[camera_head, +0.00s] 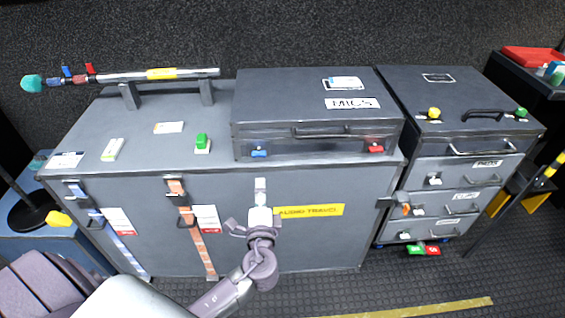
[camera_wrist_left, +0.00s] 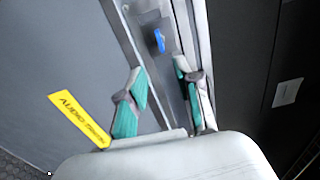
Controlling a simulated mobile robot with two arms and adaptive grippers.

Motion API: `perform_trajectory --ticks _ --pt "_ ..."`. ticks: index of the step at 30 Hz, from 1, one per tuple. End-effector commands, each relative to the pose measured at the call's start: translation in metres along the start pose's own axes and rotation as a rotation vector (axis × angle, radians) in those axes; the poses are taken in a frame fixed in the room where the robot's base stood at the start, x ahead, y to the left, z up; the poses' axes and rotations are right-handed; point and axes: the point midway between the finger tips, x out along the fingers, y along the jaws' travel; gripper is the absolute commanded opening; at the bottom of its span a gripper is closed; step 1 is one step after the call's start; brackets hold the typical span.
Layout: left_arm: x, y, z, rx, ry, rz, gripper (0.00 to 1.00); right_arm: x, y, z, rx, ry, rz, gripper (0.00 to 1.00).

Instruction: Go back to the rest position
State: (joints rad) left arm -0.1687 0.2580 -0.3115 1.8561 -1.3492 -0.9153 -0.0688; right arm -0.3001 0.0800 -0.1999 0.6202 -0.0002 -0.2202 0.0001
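My left gripper (camera_head: 260,218) is in front of the large grey case (camera_head: 150,245), left of its yellow label, with its arm coming in from the bottom left. In the left wrist view my left gripper (camera_wrist_left: 160,68) has its two teal-padded fingers apart, with nothing between them. A blue latch (camera_wrist_left: 159,40) shows beyond the fingers, and the yellow label (camera_wrist_left: 79,118) is to their left. My right gripper is in neither view.
A smaller case (camera_head: 285,95) lies on the large case, beside a pole (camera_head: 195,74) on two supports. A drawer unit (camera_head: 450,145) stands to the right. A black stand (camera_head: 28,213) is at the left. Dark floor (camera_head: 420,290) is open at the lower right.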

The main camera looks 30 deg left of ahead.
Motion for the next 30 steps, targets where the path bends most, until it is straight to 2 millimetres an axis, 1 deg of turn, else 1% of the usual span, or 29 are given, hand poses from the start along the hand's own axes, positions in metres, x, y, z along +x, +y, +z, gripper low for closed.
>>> perform_trajectory --ticks 5,7,8,11,12,14,15,16,17,18,20,21,23,24,26,27,29,30 --pt "0.000 0.001 0.000 0.000 0.001 0.003 0.33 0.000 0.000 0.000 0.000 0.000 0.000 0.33" --pt "0.000 0.010 0.000 0.000 0.005 0.026 0.33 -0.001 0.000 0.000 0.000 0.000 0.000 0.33" --pt "0.000 0.018 -0.001 0.001 0.009 0.045 0.33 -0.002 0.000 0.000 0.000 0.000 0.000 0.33" --pt "-0.003 0.061 -0.001 -0.003 0.026 0.158 0.33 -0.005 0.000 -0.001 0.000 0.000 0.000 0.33" --pt "-0.007 0.086 0.001 -0.009 0.033 0.223 0.33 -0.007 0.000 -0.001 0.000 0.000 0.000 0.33" --pt "-0.016 0.129 0.004 -0.024 0.042 0.336 0.33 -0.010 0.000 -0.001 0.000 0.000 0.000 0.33" --pt "-0.025 0.159 0.007 -0.038 0.045 0.415 0.33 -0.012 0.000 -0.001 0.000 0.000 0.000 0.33" --pt "-0.033 0.181 0.011 -0.051 0.045 0.475 0.33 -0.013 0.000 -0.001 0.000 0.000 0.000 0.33" --pt "-0.042 0.202 0.013 -0.066 0.044 0.533 0.33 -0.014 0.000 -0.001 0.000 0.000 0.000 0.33" --pt "-0.056 0.229 0.018 -0.089 0.039 0.610 0.33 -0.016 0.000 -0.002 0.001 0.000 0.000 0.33" --pt "-0.080 0.268 0.027 -0.127 0.024 0.723 0.33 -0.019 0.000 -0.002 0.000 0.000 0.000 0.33" --pt "-0.098 0.292 0.034 -0.156 0.009 0.797 0.33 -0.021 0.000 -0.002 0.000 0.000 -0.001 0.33" --pt "-0.128 0.326 0.045 -0.207 -0.021 0.905 0.33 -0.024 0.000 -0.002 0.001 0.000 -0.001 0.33" --pt "-0.149 0.346 0.054 -0.243 -0.047 0.973 0.33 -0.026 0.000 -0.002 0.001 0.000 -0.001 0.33" --pt "-0.183 0.375 0.067 -0.303 -0.095 1.073 0.33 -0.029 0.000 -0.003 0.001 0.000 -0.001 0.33" --pt "-0.208 0.392 0.076 -0.346 -0.133 1.136 0.33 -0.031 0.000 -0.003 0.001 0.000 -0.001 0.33" --pt "-0.245 0.413 0.090 -0.414 -0.197 1.220 0.33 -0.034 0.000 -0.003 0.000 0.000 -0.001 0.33" --pt "-0.268 0.424 0.100 -0.458 -0.244 1.267 0.33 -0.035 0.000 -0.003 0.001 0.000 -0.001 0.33"
